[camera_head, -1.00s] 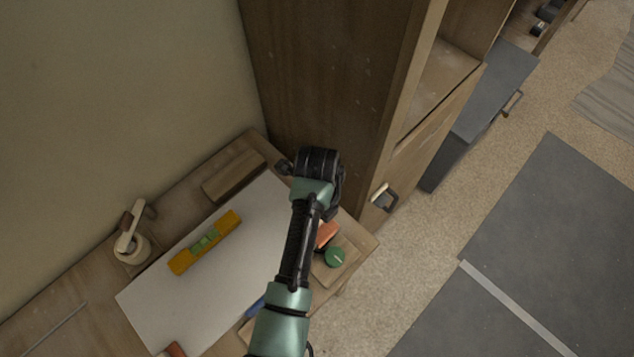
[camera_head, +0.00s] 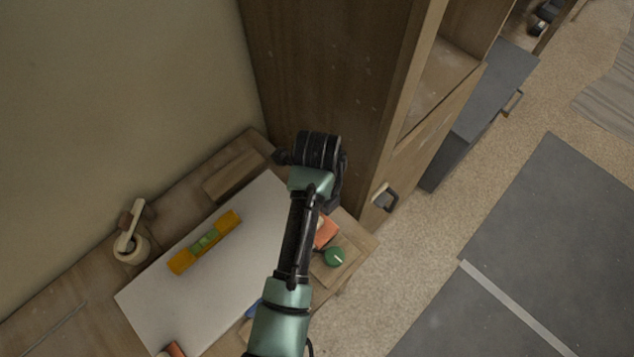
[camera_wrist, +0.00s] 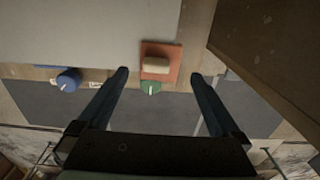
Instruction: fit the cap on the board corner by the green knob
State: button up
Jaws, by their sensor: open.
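The white board (camera_head: 190,290) lies flat on the wooden bench. At its corner by the green knob (camera_head: 334,257) sits an orange-red square piece with a pale tan block on top, which I take for the cap (camera_head: 326,234). In the wrist view the cap (camera_wrist: 147,49) overlaps the board corner, with the green knob (camera_wrist: 150,87) just beyond it. I cannot tell whether it is fully seated. My gripper (camera_wrist: 160,75) is open and empty, its fingers apart on either side of the cap in the picture. In the head view my arm hides the fingertips and part of the cap.
A yellow level (camera_head: 180,262) lies on the board. A tape roll (camera_head: 130,250) and a wooden block (camera_head: 233,175) are behind it. A blue knob (camera_wrist: 68,80) is along the board's edge. A tall wooden cabinet (camera_head: 320,60) stands close beside my gripper.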

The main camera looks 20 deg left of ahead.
notch_tip(320, 180, up, 9)
jog(key=p, duration=0.2)
jog(key=shift+p, duration=0.4)
